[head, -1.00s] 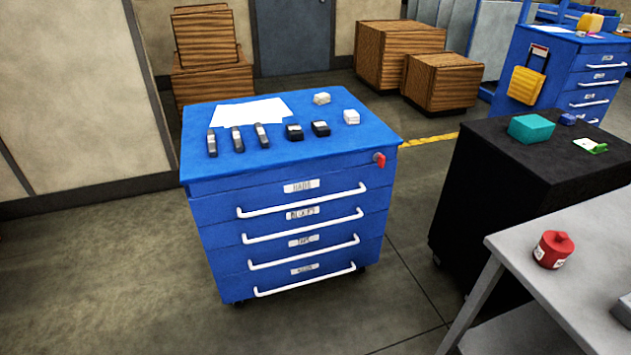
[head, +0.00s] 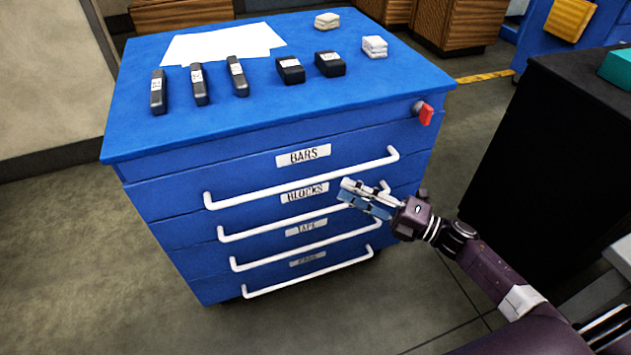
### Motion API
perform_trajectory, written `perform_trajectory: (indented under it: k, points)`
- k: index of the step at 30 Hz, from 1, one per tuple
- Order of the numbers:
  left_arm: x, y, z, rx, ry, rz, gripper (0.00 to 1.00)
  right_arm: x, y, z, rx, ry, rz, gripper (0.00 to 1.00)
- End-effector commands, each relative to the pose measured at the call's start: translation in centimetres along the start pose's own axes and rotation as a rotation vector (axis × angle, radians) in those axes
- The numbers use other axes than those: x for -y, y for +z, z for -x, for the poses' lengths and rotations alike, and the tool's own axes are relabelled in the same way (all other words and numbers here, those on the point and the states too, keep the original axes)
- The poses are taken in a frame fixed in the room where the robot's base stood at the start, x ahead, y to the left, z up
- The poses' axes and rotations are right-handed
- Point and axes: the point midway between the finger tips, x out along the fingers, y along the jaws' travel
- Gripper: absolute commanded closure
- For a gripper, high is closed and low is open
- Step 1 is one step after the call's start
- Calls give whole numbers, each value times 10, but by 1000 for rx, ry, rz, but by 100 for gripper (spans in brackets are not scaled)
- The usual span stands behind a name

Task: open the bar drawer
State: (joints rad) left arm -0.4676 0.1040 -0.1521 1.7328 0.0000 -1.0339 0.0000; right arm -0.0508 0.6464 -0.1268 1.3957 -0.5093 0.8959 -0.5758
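The bar drawer (head: 262,175) is the top drawer of the blue cabinet, with a label reading BARS (head: 303,156). It sits flush with the cabinet front. Its white handle (head: 300,179) runs across below the label. My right gripper (head: 362,198) is in front of the cabinet, just below the right part of that handle in the picture, and overlaps the right end of the BLOCKS handle (head: 270,225). It looks apart from the bars handle. Its fingers point left, and their gap is too small to make out. My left gripper is out of view.
A red key or lock (head: 424,113) sits at the cabinet's upper right corner. Black bars (head: 199,84), black blocks (head: 290,70), white pads (head: 374,47) and paper (head: 222,42) lie on top. A black cabinet (head: 560,150) stands to the right. Floor at the left is clear.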

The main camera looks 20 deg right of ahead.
Motion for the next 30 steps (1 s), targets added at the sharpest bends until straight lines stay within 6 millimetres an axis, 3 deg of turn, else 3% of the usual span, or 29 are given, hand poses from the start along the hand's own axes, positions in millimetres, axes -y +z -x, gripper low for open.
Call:
perform_trajectory:
  k: [16,27,30]
  points:
    - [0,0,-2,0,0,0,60,-8,-5,-71,-24,13,25,72]
    - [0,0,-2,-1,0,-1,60,-7,-6,-79,-24,10,23,72]
    - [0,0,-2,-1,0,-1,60,-6,-6,-79,-24,10,23,81]
